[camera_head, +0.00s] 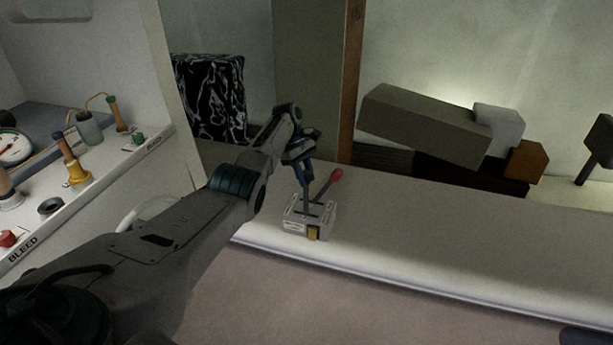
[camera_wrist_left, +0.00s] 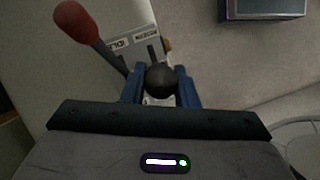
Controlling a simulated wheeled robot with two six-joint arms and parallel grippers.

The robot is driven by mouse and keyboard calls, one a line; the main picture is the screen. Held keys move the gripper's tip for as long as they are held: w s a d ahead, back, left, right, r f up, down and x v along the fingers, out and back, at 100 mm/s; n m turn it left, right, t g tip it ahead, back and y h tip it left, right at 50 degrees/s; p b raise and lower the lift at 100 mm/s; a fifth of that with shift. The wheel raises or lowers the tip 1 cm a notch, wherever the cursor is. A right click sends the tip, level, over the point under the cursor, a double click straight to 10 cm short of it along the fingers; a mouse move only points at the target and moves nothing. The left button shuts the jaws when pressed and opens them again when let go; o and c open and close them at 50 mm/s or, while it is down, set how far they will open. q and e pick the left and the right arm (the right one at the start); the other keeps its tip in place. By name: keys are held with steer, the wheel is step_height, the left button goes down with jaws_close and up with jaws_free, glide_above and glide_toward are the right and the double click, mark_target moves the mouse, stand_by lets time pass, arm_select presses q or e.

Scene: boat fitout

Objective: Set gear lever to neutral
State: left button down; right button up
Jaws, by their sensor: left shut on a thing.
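A small white control box (camera_head: 309,224) stands on the pale ledge, with a yellow piece on its front. A lever with a red knob (camera_head: 337,174) leans from it to the right. In the wrist view this red knob (camera_wrist_left: 76,21) is left of my fingers, apart from them. My left gripper (camera_head: 307,188) reaches down over the box. In the wrist view its blue fingers are shut on a second lever with a black ball knob (camera_wrist_left: 161,79). The box (camera_wrist_left: 132,22) shows there with dark print, too small to read surely. My right gripper is out of view.
A bench (camera_head: 103,178) marked BLEED, with a gauge and several fittings, stands at the left. A black-and-white patterned block (camera_head: 209,98) is behind my arm. A large grey-green block (camera_head: 422,124) lies at the back right. The ledge (camera_head: 470,235) right of the box is clear.

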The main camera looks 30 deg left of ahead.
arm_select(q)
steer(key=shift+a+f, duration=0.1)
steer(key=shift+a, duration=0.05)
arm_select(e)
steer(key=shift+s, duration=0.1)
arm_select(q)
steer(key=c, duration=1.2)
jaws_free()
steer(key=shift+s, duration=0.1)
steer(key=shift+o, duration=0.4)
steer(key=shift+a, duration=0.1)
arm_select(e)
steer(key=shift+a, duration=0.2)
arm_select(q)
steer(key=b+v, duration=0.3)
steer(key=v, duration=0.7)
steer(key=shift+a+r+b, duration=0.2)
steer(key=shift+r+b, duration=0.15)
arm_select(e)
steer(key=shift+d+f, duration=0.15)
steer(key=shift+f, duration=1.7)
arm_select(q)
steer(key=shift+f, duration=0.1)
